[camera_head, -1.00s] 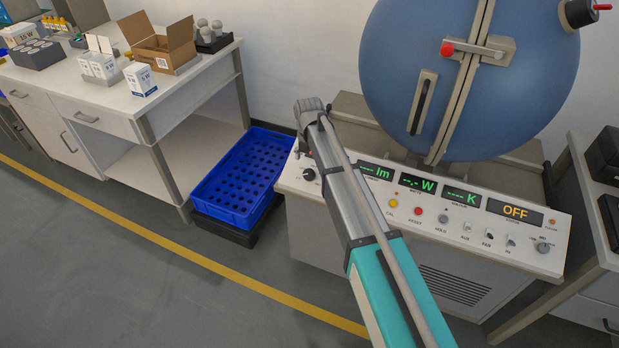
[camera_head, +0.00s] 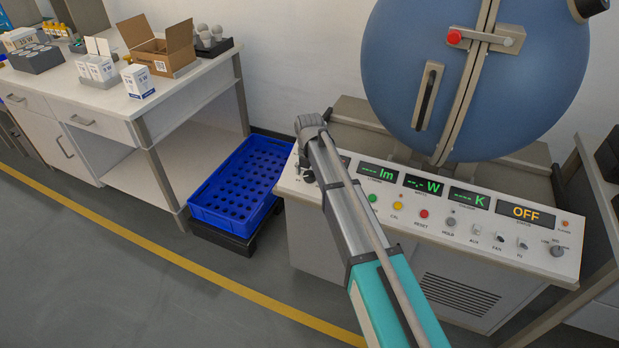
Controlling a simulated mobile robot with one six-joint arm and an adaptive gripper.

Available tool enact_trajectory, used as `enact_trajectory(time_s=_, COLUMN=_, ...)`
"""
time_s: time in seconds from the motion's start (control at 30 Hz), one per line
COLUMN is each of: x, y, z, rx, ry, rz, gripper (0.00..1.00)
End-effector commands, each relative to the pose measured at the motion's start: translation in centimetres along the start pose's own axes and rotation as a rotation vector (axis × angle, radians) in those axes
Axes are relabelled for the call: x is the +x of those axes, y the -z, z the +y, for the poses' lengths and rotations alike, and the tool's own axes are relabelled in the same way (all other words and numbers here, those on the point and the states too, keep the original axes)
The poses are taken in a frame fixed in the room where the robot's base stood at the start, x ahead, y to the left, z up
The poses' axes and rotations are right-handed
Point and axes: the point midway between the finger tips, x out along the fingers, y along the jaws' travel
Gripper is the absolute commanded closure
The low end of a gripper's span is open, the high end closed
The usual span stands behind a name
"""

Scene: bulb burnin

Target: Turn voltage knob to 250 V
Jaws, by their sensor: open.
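The console (camera_head: 455,290) stands below the blue sphere. Another, dark knob lies at the panel's left end and is now mostly hidden by my wrist and gripper. The knob labels are too small to read, so I cannot tell the voltage setting. My gripper (camera_head: 305,162) points down over the panel's left end, small and partly hidden behind my arm. It is open, close to the left knob; I cannot tell whether it touches it.
Panel displays read dashes and OFF (camera_head: 526,212). Green (camera_head: 373,198), yellow (camera_head: 397,206) and red (camera_head: 424,213) buttons sit right of my arm. A blue crate (camera_head: 222,215) stands left of the console. A bench (camera_head: 195,85) with boxes and bulbs is at left.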

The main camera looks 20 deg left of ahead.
Motion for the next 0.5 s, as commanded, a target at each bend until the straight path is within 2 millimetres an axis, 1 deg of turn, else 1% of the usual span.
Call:
enact_trajectory(time_s=0.3, x=0.05, y=-0.03, z=-0.04, rx=0.001, ry=0.000, rz=0.000, gripper=0.06)
enact_trajectory(time_s=0.37, x=0.05, y=-0.04, z=-0.05, rx=0.001, ry=0.000, rz=0.000, gripper=0.16)
enact_trajectory(time_s=0.5, x=0.05, y=-0.05, z=-0.06, rx=0.001, ry=0.000, rz=0.000, gripper=0.42)
